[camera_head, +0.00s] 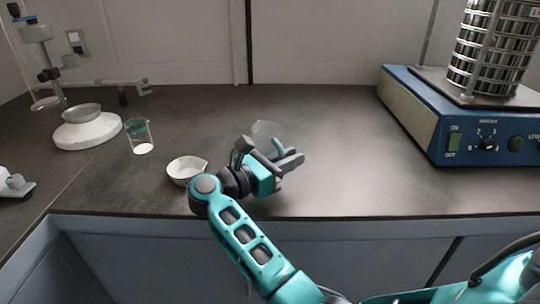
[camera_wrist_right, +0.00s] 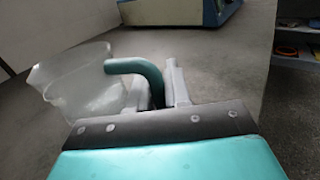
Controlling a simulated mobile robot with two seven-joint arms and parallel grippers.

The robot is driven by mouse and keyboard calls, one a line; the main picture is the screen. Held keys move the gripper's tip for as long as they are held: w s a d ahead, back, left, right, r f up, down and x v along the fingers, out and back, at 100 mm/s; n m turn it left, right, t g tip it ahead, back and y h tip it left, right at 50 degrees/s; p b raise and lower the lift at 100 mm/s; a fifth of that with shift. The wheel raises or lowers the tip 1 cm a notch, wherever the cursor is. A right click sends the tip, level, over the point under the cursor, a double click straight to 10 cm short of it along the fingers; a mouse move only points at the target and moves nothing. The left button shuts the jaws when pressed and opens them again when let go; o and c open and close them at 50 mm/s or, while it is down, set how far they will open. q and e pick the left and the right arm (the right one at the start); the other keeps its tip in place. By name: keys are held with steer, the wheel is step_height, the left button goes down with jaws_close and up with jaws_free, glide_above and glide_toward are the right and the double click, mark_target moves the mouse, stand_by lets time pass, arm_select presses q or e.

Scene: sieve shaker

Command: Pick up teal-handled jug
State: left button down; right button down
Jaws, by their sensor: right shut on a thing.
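The teal-handled jug (camera_head: 266,131) is a clear, see-through vessel on the dark bench, partly hidden behind my right gripper (camera_head: 278,157) in the head view. In the right wrist view the jug's clear body (camera_wrist_right: 85,85) is at the left, and its curved teal handle (camera_wrist_right: 140,70) runs between the fingers. My right gripper (camera_wrist_right: 160,88) is shut on the handle. The jug looks upright; I cannot tell whether it touches the bench. My left gripper does not show in either view.
A white bowl (camera_head: 185,170) stands just left of my right gripper. Behind it is a small beaker (camera_head: 139,136) with a teal part. A stand with a white base (camera_head: 88,131) is at the left. A blue sieve shaker (camera_head: 462,120) fills the right. The bench between is clear.

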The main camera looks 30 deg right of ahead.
steer(key=shift+r, duration=0.25)
steer(key=shift+r, duration=0.65)
step_height(320, 180, up, 18)
steer(key=p, duration=0.2)
steer(key=shift+p, duration=0.3)
stand_by(0.5)
steer(key=shift+r, duration=0.2)
stand_by(0.6)
steer(key=shift+f, duration=0.15)
stand_by(0.5)
